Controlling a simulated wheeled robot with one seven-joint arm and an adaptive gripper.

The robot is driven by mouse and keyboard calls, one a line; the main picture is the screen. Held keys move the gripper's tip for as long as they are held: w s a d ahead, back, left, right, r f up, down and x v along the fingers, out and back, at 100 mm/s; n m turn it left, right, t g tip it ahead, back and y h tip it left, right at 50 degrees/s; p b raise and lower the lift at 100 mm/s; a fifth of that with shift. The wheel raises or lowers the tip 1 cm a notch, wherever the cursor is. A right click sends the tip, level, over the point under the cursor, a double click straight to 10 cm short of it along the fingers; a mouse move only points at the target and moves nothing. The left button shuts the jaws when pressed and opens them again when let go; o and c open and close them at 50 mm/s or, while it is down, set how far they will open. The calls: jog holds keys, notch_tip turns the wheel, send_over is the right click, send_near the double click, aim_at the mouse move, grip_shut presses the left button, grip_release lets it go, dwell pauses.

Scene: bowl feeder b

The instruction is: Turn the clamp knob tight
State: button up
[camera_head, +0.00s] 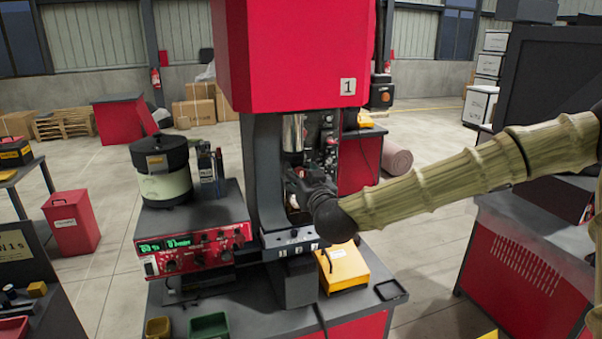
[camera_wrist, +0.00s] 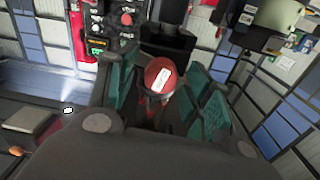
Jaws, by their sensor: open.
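A round red knob (camera_wrist: 160,76) with a white label shows in the wrist view, between the teal-padded fingers of my gripper (camera_wrist: 162,88). I take it to be the clamp knob. The fingers are open, one on its left and the others on its right, with visible gaps. I cannot tell how deep it sits between them. In the head view my gripper (camera_head: 303,188) is inside the opening of the red press (camera_head: 290,55), below its silver ram (camera_head: 293,133).
A control panel (camera_head: 328,145) stands just behind my gripper. A bowl feeder (camera_head: 163,165) and a red control box (camera_head: 195,250) are left of the press. A yellow box (camera_head: 343,268) and a dark tray (camera_head: 390,290) lie at the right. The press column closely borders my gripper.

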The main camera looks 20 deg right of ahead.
jog(key=c, duration=1)
jog(key=shift+f+m+b, duration=0.1)
jog(key=shift+m+b, duration=0.2)
jog(key=shift+b, duration=0.15)
jog(key=shift+f+m+b, duration=0.1)
jog(key=shift+m+b, duration=0.8)
jog(key=shift+b, duration=0.1)
jog(key=m+b, duration=0.5)
jog(key=shift+d, duration=0.1)
jog(key=m+b, duration=0.4)
jog(key=m, duration=0.1)
jog(key=shift+b, duration=0.3)
jog(key=shift+m+y+b, duration=0.3)
jog(key=shift+m+b, duration=0.6)
jog(key=shift+m, duration=0.3)
jog(key=shift+r, duration=0.2)
